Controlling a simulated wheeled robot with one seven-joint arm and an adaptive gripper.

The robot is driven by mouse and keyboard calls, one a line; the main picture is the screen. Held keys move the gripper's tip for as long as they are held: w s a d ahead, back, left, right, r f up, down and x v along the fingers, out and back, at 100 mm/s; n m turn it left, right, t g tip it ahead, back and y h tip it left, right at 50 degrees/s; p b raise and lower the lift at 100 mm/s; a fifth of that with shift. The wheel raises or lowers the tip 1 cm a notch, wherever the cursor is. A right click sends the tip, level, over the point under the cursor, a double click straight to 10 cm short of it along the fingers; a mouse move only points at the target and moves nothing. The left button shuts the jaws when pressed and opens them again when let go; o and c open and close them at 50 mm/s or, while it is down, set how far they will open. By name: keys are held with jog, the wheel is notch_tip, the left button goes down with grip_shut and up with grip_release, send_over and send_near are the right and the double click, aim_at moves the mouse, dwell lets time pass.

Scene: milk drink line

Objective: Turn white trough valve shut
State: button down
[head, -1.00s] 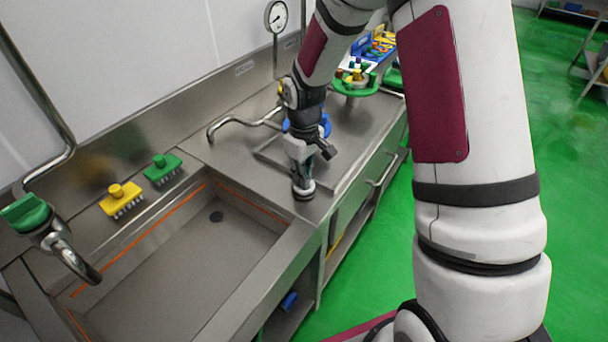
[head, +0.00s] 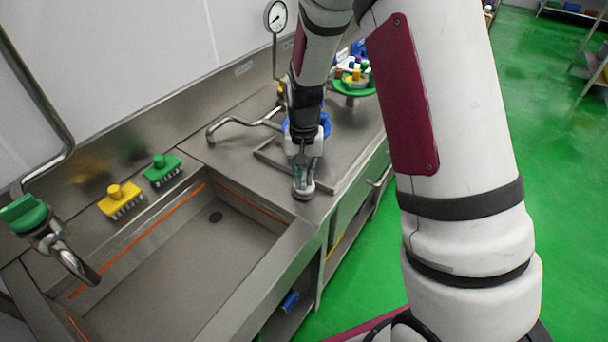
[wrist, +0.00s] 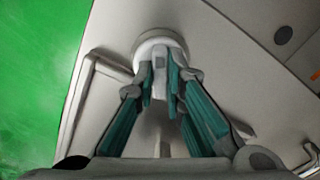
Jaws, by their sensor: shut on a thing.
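The white trough valve (head: 304,193) stands on the steel counter by the sink's right corner. In the wrist view its round white base and upright handle (wrist: 160,46) show at the top middle. My gripper (head: 304,168) points down over the valve. In the wrist view my gripper's green-sided fingers (wrist: 161,84) lie on both sides of the white handle, shut on it. The fingers hide much of the handle, so its exact angle is hard to tell.
The sink trough (head: 205,265) lies left of the valve. A bent steel pipe (head: 232,125) and a blue round thing (head: 324,124) are behind. A green-handled tap (head: 25,214) is far left.

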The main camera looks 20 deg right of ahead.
aim_at(304, 178)
jog(key=m+p, duration=0.1)
jog(key=m, duration=0.4)
jog(key=shift+m, duration=0.4)
dwell(0.3)
jog(key=c, duration=1.7)
grip_release()
jog(key=shift+o, duration=0.2)
notch_tip(304, 178, up, 12)
